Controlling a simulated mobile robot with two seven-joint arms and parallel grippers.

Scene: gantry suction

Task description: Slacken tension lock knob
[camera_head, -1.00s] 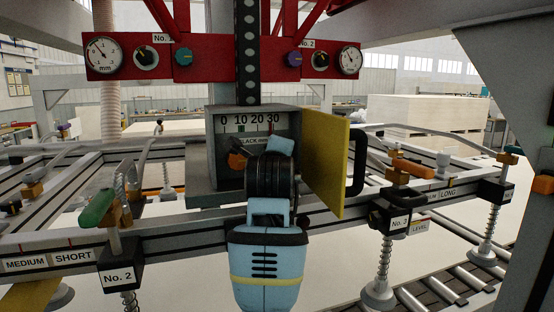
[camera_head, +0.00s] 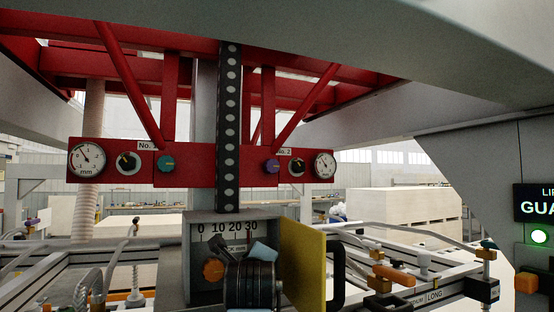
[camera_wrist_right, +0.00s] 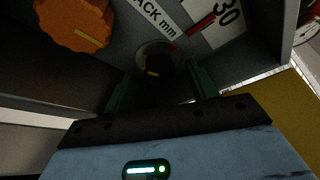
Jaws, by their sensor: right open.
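The grey box (camera_head: 195,222) with a slack scale in mm from 0 to 30 stands below the red gantry. An orange knob (camera_head: 213,270) is on its face; in the right wrist view this knob (camera_wrist_right: 75,25) is at the upper left with a yellow pointer bar. A smaller dark knob (camera_wrist_right: 153,66) with an orange mark sits on a round base right of it. My right gripper (camera_wrist_right: 160,72) is open, its fingers on either side of the dark knob; contact cannot be told. I cannot read which one is the tension lock knob. My left gripper is not in view.
A yellow door panel (camera_head: 302,262) with a black handle (camera_head: 336,272) stands open right of the box. The red panel (camera_head: 200,165) with gauges and knobs hangs above. Clamps with orange handles (camera_head: 394,274) line the frame at right. A panel with a green light (camera_head: 538,237) is far right.

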